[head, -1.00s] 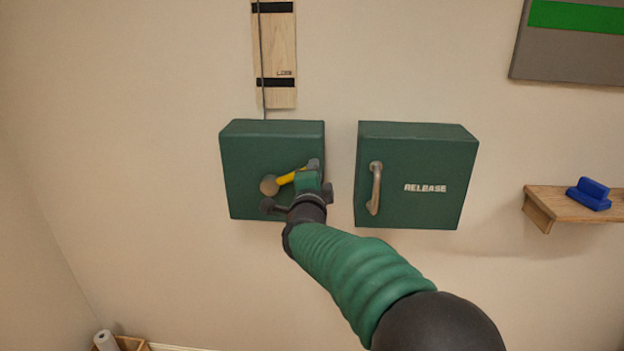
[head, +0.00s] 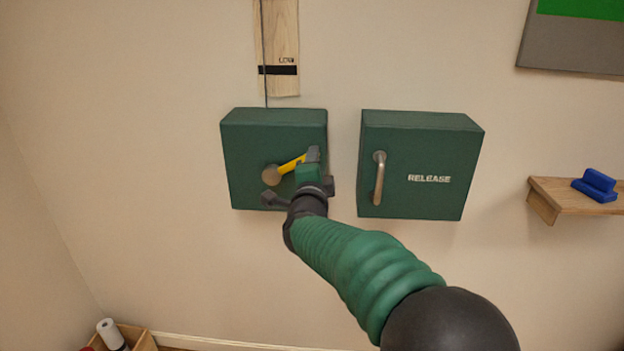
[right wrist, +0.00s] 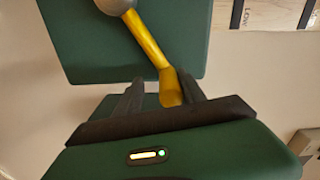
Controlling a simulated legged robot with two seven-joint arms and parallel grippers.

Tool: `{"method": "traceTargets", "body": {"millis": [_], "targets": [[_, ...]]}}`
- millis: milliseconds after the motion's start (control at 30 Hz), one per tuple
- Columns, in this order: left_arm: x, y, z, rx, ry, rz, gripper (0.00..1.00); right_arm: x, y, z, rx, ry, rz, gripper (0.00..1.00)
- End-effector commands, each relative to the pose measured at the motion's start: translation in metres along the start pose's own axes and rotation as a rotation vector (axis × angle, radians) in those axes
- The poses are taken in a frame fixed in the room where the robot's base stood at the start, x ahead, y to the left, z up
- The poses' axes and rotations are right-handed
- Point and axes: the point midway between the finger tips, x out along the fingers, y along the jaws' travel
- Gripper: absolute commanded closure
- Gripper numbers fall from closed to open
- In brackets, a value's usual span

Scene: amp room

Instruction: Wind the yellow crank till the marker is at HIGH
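The yellow crank (head: 292,165) sits on the front of the left green box (head: 240,150), its arm pointing up and right from a round hub (head: 270,175). My right gripper (head: 313,160) is at the crank's outer end. In the right wrist view its fingers (right wrist: 161,92) stand apart on either side of the crank's yellow end (right wrist: 170,88), with a gap showing beside the left finger. Above the box, a wooden board (head: 278,30) bears the label LOW with a black band below it. HIGH is out of view, and I cannot make out a separate marker. My left gripper is not in view.
A second green box (head: 420,150) marked RELEASE, with a metal handle (head: 379,178), is close to the right of my gripper. A shelf (head: 560,196) with a blue object (head: 595,185) is further right. A thin cord (head: 264,60) runs up from the crank box.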

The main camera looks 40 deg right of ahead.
Motion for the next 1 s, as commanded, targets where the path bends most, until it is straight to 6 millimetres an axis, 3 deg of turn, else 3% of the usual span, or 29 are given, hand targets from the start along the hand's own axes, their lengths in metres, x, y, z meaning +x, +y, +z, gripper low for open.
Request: {"method": "traceTargets", "body": {"millis": [500,700,1000], "targets": [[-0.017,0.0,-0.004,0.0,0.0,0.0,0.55,-0.136,-0.001,0.003,-0.003,-0.008,0.003,0.55],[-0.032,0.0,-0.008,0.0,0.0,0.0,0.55,-0.157,0.0,0.004,-0.004,-0.006,0.004,0.55],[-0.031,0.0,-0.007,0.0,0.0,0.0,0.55,-0.158,0.002,0.004,-0.013,-0.004,0.003,0.55]]}}
